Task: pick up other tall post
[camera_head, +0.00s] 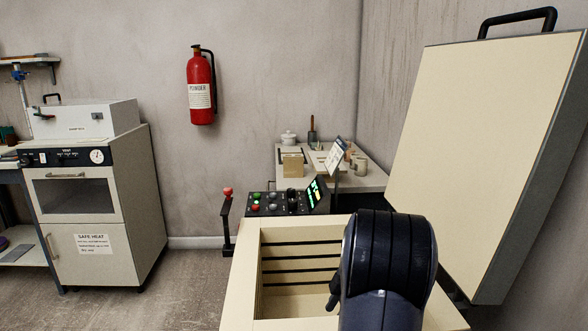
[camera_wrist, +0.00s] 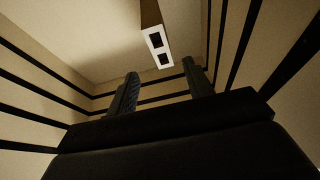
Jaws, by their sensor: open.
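In the wrist view, a post (camera_wrist: 158,46) shows a pale end face with two dark square holes. Its brown side runs up toward the top edge of the picture. My gripper (camera_wrist: 160,68) is open, with one dark finger left of the post's end and the other to its right. I cannot tell whether the fingers reach down past that end. No contact shows. In the head view, my dark arm reaches into the open kiln (camera_head: 246,275) and hides the gripper and the post.
The kiln's slotted inner walls (camera_wrist: 50,85) close in around the gripper. Its raised lid (camera_head: 480,150) stands at the right. A control panel (camera_head: 285,202) and a side table (camera_head: 372,182) are behind. A white oven cabinet (camera_head: 90,215) stands left, with free floor between.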

